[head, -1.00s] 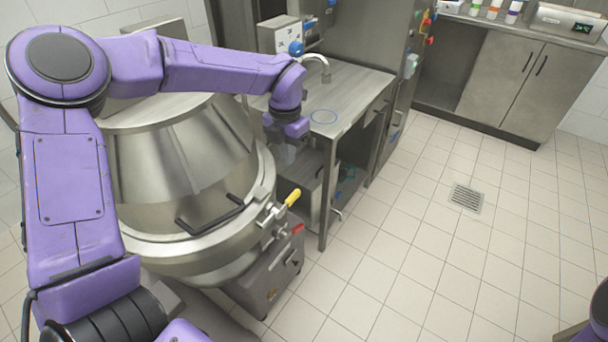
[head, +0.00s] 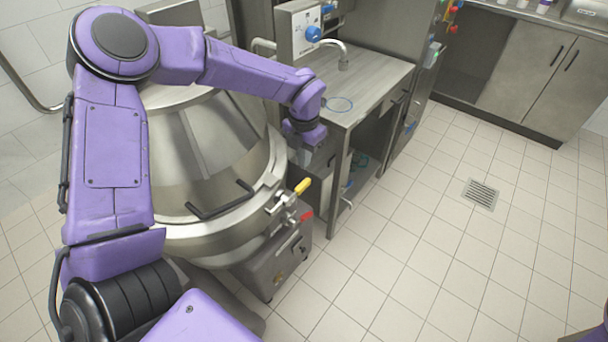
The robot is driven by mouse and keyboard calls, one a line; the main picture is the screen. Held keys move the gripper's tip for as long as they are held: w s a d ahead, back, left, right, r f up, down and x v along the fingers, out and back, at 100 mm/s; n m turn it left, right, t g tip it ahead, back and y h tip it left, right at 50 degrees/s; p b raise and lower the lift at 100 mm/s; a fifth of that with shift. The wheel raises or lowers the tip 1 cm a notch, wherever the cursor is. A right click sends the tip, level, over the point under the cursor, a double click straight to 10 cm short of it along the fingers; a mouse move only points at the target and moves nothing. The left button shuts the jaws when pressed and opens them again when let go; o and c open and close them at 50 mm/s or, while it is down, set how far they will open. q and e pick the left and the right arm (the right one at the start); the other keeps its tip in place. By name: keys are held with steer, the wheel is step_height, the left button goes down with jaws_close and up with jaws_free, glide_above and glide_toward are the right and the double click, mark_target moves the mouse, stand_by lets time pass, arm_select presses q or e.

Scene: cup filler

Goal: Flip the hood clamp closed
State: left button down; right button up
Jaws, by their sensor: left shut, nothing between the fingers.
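The hood clamp (head: 281,203) is a metal latch on the front right rim of the big steel vessel. Its yellow-tipped handle (head: 303,187) points up and to the right. The conical steel hood (head: 205,140) sits on the vessel, with a dark bar handle (head: 222,203) at its front. My left gripper (head: 301,158) is shut and empty, pointing down just behind and above the yellow tip in the picture, apparently apart from it. Its fingertips are small and hard to make out. My right gripper is not in view; only a bit of purple shows at the lower right corner.
A steel table (head: 375,85) with a tap and a blue ring stands behind my left gripper. A steel box (head: 275,262) with a red part (head: 306,216) sits below the clamp. The tiled floor (head: 420,240) to the right is clear, with a drain (head: 481,193).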

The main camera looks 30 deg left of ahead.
mark_target(304, 184)
arm_select(q)
step_height(304, 184, down, 8)
steer(key=shift+r+p, duration=0.15)
steer(key=shift+p, duration=0.35)
